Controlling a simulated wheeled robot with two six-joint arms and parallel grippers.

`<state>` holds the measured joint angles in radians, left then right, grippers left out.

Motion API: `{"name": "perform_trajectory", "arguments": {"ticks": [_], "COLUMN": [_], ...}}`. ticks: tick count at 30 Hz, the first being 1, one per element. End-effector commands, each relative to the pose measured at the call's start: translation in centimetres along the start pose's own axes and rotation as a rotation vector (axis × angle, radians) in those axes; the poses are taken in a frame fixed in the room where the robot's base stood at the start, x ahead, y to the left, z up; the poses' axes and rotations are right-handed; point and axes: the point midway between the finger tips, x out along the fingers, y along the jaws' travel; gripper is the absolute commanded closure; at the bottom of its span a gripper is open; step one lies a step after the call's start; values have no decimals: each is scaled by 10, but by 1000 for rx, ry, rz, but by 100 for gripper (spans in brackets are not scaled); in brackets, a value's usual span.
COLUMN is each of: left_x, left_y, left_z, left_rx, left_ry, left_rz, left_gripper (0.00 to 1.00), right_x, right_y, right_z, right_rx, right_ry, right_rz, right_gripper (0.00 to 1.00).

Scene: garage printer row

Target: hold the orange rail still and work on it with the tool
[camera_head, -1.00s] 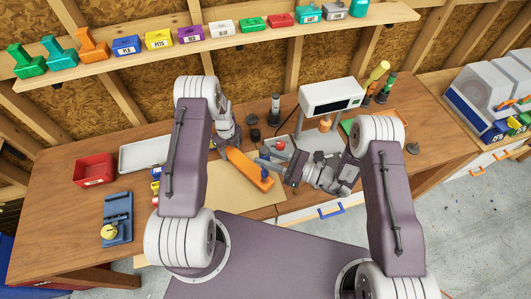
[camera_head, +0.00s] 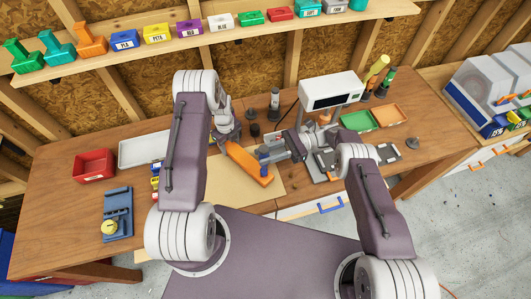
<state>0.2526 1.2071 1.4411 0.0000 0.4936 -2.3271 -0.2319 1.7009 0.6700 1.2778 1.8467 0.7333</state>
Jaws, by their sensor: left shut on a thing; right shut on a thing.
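The orange rail (camera_head: 250,164) lies slantwise over the tan mat (camera_head: 217,186) at the middle of the bench. My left gripper (camera_head: 229,139) is shut at the rail's far end; its fingertips are partly hidden by my arm. My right gripper (camera_head: 280,152) is shut on a small blue tool (camera_head: 265,157). The tool is at the right side of the rail, near its middle. I cannot tell whether the tool touches the rail.
A red bin (camera_head: 94,165), a pale tray (camera_head: 143,149) and a blue fixture (camera_head: 118,214) are on the left. A white display unit (camera_head: 331,92) stands behind my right gripper. Green (camera_head: 359,121) and orange (camera_head: 388,115) trays lie at the right. The bench's front left is mostly clear.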

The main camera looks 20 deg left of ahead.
Motion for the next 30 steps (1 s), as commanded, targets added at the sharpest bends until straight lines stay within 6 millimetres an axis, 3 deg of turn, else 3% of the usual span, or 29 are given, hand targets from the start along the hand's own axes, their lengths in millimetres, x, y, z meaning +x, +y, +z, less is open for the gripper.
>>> {"name": "perform_trajectory", "arguments": {"ticks": [30], "left_x": [0], "left_y": [0], "left_z": [0], "left_rx": [0], "left_ry": [-1], "left_rz": [-1], "left_gripper": [100], "right_x": [-1], "right_y": [-2], "right_z": [-14], "right_rx": [-4], "right_ry": [-1], "right_rz": [-4], "right_gripper": [100]}}
